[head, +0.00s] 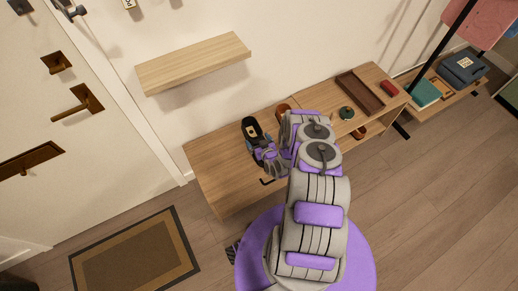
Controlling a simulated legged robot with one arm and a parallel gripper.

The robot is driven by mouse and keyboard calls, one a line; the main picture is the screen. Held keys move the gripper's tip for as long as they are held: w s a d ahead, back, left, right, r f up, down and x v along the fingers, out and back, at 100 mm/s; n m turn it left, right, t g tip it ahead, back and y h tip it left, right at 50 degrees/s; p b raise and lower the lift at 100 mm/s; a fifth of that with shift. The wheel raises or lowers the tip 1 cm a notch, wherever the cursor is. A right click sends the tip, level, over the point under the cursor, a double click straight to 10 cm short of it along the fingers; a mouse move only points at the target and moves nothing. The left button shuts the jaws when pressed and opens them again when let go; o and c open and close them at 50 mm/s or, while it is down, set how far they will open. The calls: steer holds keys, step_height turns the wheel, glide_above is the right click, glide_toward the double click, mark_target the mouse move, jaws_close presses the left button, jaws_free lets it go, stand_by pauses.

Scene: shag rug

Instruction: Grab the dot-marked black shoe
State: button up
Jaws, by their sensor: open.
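A black shoe (251,128) with a pale insole patch lies on the wooden bench (213,165), toward its wall side. Dot marks on it are too small to make out. My gripper (263,158) is open at the near end of the shoe, over the bench top. It hides part of that end, and I cannot tell whether it touches the shoe. My arm covers the middle of the bench.
A brown item (284,108) is partly hidden behind my arm. A small green object (346,113), a brown tray (361,93) and a red item (390,89) sit farther right. A wall shelf (195,63) juts out above the bench. A doormat (135,256) lies at lower left.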

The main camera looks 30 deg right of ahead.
steer(key=shift+s+d+f, duration=0.1)
steer(key=shift+d+f, duration=0.05)
steer(key=shift+d, duration=0.05)
steer(key=c, duration=0.4)
steer(key=shift+s+a+f, duration=0.1)
steer(key=shift+a, duration=0.15)
steer(key=c, duration=0.6)
